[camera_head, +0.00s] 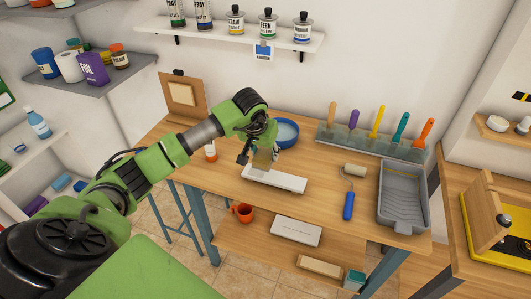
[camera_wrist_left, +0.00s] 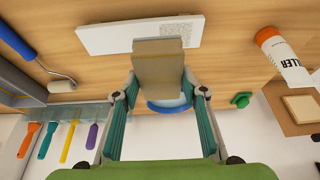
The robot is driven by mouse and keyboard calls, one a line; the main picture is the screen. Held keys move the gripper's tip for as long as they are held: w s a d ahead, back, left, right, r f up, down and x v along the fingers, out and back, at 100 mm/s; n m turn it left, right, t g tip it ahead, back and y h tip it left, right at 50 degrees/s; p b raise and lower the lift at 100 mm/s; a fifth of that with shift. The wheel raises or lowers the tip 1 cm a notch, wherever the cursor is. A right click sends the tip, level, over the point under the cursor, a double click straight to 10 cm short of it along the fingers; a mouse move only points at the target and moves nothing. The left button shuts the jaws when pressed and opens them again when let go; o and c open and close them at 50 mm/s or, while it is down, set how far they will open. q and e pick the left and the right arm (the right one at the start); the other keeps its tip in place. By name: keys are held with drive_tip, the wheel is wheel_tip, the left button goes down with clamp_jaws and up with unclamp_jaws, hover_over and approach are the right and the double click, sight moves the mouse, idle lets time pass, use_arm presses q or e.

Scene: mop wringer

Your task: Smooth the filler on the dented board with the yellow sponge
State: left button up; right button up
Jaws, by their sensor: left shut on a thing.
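My left gripper (camera_head: 260,147) is shut on the yellow sponge (camera_head: 262,160), a tan block that also shows between the fingers in the left wrist view (camera_wrist_left: 157,64). The sponge hangs down over the left end of the white board (camera_head: 280,181) on the workbench. In the left wrist view the board (camera_wrist_left: 108,36) has a grey speckled patch of filler (camera_wrist_left: 166,30), and the sponge's far end overlaps the board's edge just beside it. I cannot tell whether the sponge touches the board. My right gripper is not in view.
A blue bowl (camera_head: 287,133) stands close behind the gripper. A blue-handled roller (camera_head: 348,203) and a grey paint tray (camera_head: 403,198) lie to the right. Several coloured scrapers stand in a rack (camera_head: 362,140) at the back.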

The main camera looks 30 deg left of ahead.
use_arm(q)
wheel_tip(320, 180, down, 3)
drive_tip(key=shift+w+r+b, duration=0.1)
drive_tip(key=shift+b, duration=0.55)
drive_tip(key=shift+f, duration=0.4)
drive_tip(key=shift+f+b, duration=0.65)
drive_tip(key=shift+f, duration=0.3)
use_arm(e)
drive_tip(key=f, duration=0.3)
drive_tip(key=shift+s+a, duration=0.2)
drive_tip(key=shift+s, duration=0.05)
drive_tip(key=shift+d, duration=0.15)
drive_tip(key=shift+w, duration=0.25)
use_arm(q)
drive_tip(key=shift+f+b, duration=0.55)
drive_tip(key=shift+b, duration=0.05)
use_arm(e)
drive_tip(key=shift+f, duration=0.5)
use_arm(q)
drive_tip(key=shift+a, duration=0.1)
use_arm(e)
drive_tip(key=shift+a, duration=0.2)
